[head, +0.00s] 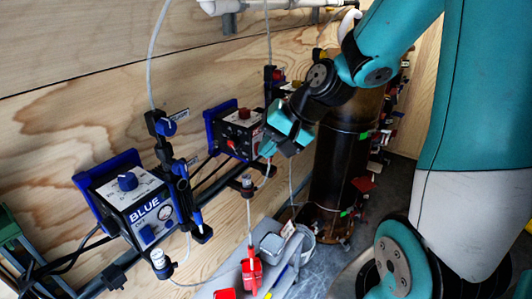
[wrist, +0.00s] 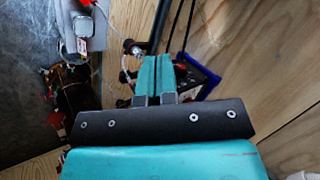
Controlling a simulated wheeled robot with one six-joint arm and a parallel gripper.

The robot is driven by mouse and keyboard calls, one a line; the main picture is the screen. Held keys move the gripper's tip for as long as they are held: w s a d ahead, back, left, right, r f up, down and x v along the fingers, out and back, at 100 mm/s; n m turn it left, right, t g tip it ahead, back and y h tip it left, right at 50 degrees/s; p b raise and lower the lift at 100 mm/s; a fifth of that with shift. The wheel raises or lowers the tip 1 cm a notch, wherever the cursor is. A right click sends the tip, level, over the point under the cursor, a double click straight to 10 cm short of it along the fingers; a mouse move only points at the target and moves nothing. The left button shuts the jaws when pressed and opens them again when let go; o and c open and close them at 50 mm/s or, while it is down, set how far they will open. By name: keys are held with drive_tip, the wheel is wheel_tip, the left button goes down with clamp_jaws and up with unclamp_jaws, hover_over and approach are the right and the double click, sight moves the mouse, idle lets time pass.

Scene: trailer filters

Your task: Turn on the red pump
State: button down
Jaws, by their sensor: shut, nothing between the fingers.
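The red pump (head: 236,132) is a dark box in a blue frame on the wooden wall, with a red knob on top and a red button on its front. The pump's blue frame (wrist: 208,76) shows just right of the fingertips there; the fingers hide much of the pump. I cannot tell whether they touch it.
The blue pump (head: 145,208) hangs on the wall at left. A dark cylindrical tank (head: 343,150) stands right of my gripper. Hoses and rails run along the wall.

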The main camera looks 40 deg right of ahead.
drive_tip(key=w+d+f+m+t+h, duration=0.1)
drive_tip(key=d+f+m+t, duration=0.1)
drive_tip(key=d+m, duration=0.4)
drive_tip(key=d, duration=0.5)
drive_tip(key=shift+w+d+f+h, duration=0.2)
drive_tip(key=shift+d+f+h, duration=0.15)
drive_tip(key=shift+f+h, duration=0.05)
drive_tip(key=shift+w+a+r+p+x, duration=0.1)
drive_tip(key=shift+w+r+p+x, duration=0.4)
drive_tip(key=shift+x, duration=1.65)
drive_tip(key=shift+w+a+r+p+x, duration=0.25)
drive_tip(key=shift+p+x, duration=0.45)
drive_tip(key=shift+x, duration=1.45)
drive_tip(key=shift+w+r+p+x, duration=0.35)
drive_tip(key=shift+p+x, duration=0.25)
drive_tip(key=shift+x, duration=1.55)
drive_tip(key=shift+w+f, duration=0.1)
